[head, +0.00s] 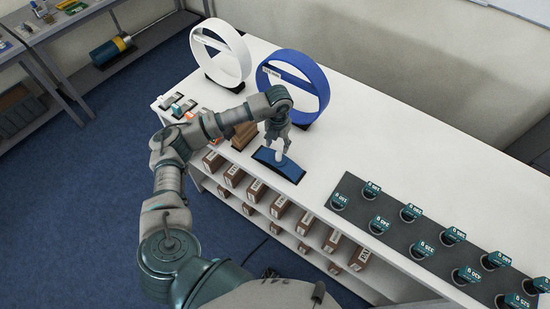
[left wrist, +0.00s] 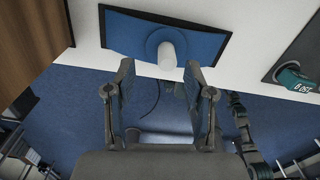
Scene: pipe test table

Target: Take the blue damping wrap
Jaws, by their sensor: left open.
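The blue damping wrap (head: 289,171) is a curved blue sheet with a white knob, lying in a dark holder near the white table's front edge. In the left wrist view the wrap (left wrist: 125,32) shows at the top, with its white knob (left wrist: 167,58) standing out from a round blue disc. My left gripper (head: 278,146) is above the wrap, fingers pointing down. In the left wrist view this gripper (left wrist: 157,70) is open, its fingers on either side of the knob's line; I cannot tell whether they touch it. My right gripper is not in view.
A blue ring (head: 318,80) and a white ring (head: 243,60) stand behind on the white table (head: 385,125). Small items and a brown block (head: 245,135) lie left. A dark mat (head: 398,243) with several teal-labelled pieces lies right. Boxes (head: 279,206) fill shelves below.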

